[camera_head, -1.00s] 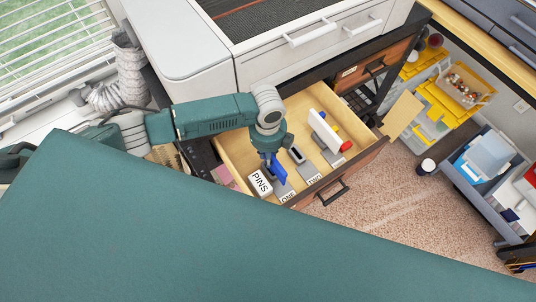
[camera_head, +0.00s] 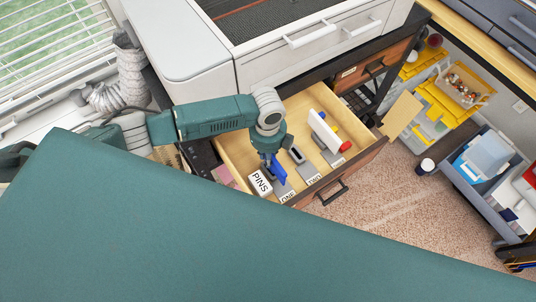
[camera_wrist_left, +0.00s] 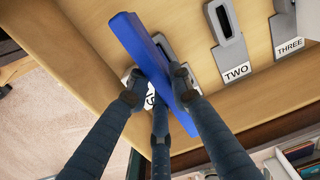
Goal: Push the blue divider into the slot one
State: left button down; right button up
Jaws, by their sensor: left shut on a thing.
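The blue divider (camera_head: 279,168) is in my left gripper (camera_head: 270,155), over the slot one holder in the open drawer. In the left wrist view the divider (camera_wrist_left: 143,45) is a long blue bar, and my left gripper's fingers (camera_wrist_left: 160,90) are shut on it. The grey slot one holder (camera_head: 284,189), labelled ONE, is partly hidden by the divider and gripper. Part of a grey holder (camera_wrist_left: 163,44) shows behind the divider in the wrist view. I cannot tell whether the divider's lower edge is inside the slot. My right gripper is out of view.
The white PINS box (camera_head: 260,184) stands just left of slot one. The holder labelled TWO (camera_head: 305,171) is to its right, empty. The wooden drawer front (camera_head: 345,172) bounds the near side.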

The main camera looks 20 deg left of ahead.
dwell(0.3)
pick_arm(q)
jog(key=shift+f, duration=0.55)
jog(key=shift+f, duration=0.15)
dwell(0.7)
jog(key=shift+f, duration=0.3)
dwell(0.4)
dwell(0.5)
jog(key=shift+f, duration=0.35)
dwell(0.4)
jog(key=shift+s+f, duration=0.2)
jog(key=shift+s, duration=0.05)
dwell(0.7)
jog(key=c, duration=1.7)
grip_release()
jog(key=shift+o, duration=1.2)
jog(key=shift+w, duration=0.25)
